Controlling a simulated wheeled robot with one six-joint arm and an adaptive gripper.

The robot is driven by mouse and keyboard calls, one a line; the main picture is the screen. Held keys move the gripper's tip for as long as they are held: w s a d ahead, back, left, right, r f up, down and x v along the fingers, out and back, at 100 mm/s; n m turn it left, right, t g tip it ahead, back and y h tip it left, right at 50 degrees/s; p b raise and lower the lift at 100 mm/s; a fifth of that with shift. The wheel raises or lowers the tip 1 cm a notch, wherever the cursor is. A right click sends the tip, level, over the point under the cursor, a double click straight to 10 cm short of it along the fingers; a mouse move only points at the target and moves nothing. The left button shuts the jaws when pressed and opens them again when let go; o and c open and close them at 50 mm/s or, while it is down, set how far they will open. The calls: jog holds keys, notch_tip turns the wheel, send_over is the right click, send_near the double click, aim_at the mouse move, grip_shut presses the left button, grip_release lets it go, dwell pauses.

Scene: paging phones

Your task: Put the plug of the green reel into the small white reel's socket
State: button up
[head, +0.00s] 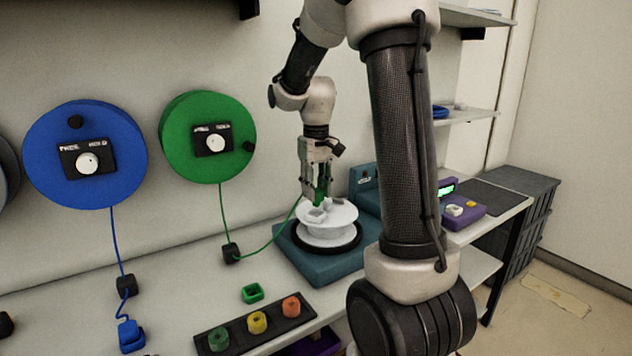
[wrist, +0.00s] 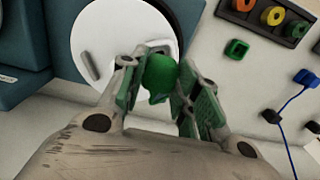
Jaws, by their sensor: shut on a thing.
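The green reel (head: 178,152) hangs on the wall, and its thin green cord runs down through a black block (head: 231,253) and up to my gripper (head: 317,193). My gripper points down and is shut on the green plug (wrist: 160,76), which sits between the finger pads. The small white reel (head: 326,232) stands on a teal base (head: 300,266), under my gripper. In the wrist view the white reel's round top (wrist: 113,30) is just beyond the plug. The fingers and plug cover part of it, and I cannot tell whether the plug touches the socket.
A blue reel (head: 42,165) hangs at left, its blue plug (head: 131,336) on the table. A black tray (head: 212,343) with green, yellow and orange rings and a loose green ring (head: 252,293) lie in front. A purple box (head: 462,208) stands at right.

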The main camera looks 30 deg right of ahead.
jog(key=shift+f, duration=0.35)
jog(key=shift+f, duration=0.35)
dwell(0.5)
jog(key=shift+f, duration=0.35)
jog(key=shift+f, duration=0.6)
dwell(0.4)
jog(key=o, duration=1.3)
jog(key=shift+o, duration=0.2)
jog(key=shift+r, duration=0.15)
